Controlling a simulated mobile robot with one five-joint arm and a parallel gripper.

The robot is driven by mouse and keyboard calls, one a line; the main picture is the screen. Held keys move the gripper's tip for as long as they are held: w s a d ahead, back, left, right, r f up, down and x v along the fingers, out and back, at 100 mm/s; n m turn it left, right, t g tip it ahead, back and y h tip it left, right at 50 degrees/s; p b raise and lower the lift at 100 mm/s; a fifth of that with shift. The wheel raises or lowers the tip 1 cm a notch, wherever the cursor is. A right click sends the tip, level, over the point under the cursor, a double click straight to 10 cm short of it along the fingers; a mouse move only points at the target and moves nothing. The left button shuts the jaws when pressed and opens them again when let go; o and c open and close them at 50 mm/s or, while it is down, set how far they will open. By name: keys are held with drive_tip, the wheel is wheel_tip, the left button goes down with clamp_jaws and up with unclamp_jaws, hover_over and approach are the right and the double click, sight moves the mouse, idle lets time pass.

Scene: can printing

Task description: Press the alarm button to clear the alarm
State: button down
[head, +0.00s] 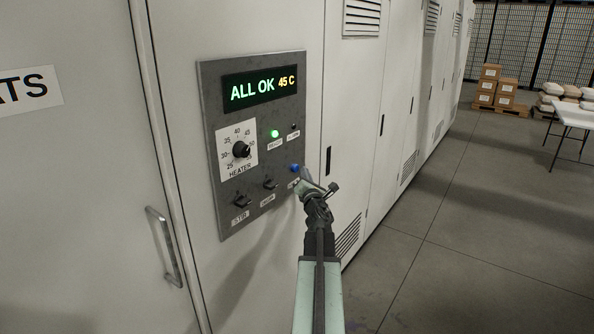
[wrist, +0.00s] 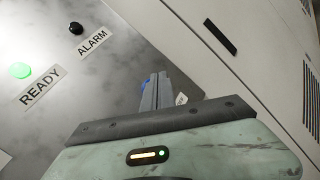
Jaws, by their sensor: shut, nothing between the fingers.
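The grey control panel (head: 262,135) is on a white cabinet. Its display (head: 262,88) reads "ALL OK 45 C". A blue button (head: 295,168) sits at the panel's lower right. In the wrist view a bit of the blue button (wrist: 143,86) shows beside the fingertips. My gripper (head: 306,178) is shut and empty, with its tips at or very near the button; I cannot tell if they touch. It also shows in the wrist view (wrist: 155,85). The READY lamp (wrist: 20,70) glows green. The ALARM lamp (wrist: 76,28) is dark. The button's label is partly hidden by my gripper.
A heater knob (head: 241,150) and two toggle switches, one of them labelled STIR (head: 241,200), are on the panel left of my gripper. A door handle (head: 164,246) sticks out at lower left. Open floor (head: 470,220) lies to the right, with boxes (head: 496,88) and a table (head: 575,115) farther back.

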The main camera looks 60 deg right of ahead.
drive_tip(key=s, duration=0.5)
idle(0.4)
drive_tip(key=shift+a, duration=0.1)
idle(0.7)
